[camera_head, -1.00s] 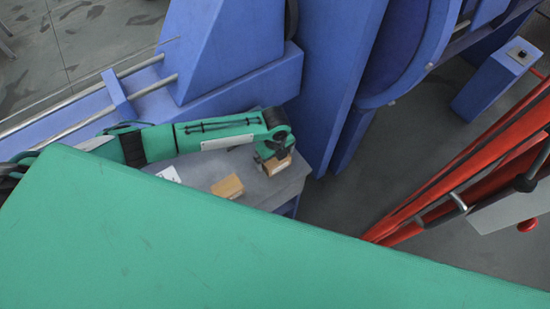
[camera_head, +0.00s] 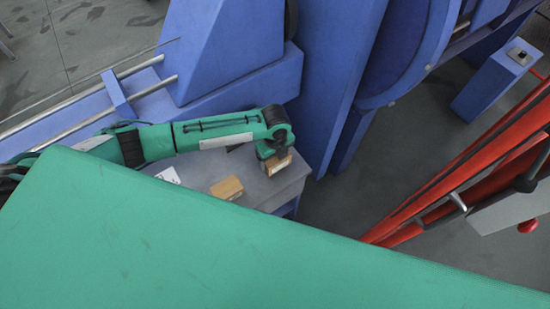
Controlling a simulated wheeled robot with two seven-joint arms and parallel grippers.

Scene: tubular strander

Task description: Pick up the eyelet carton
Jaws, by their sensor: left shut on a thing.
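My left arm comes in from the left over a small grey-topped table. My left gripper (camera_head: 273,157) points down at the right part of that table and is shut on a small brown carton (camera_head: 279,166). The gripper covers the carton's upper part, and I cannot read any label on it. I cannot tell whether the carton touches the tabletop or is just above it. A second brown carton (camera_head: 227,188) lies on the table to the left of the gripper, apart from it. My right gripper is not in view.
The grey tabletop (camera_head: 258,188) also bears a white card (camera_head: 168,175) at its left. The blue machine (camera_head: 325,75) stands close behind and to the right of the table. Red rails (camera_head: 470,170) are farther right, with bare floor between.

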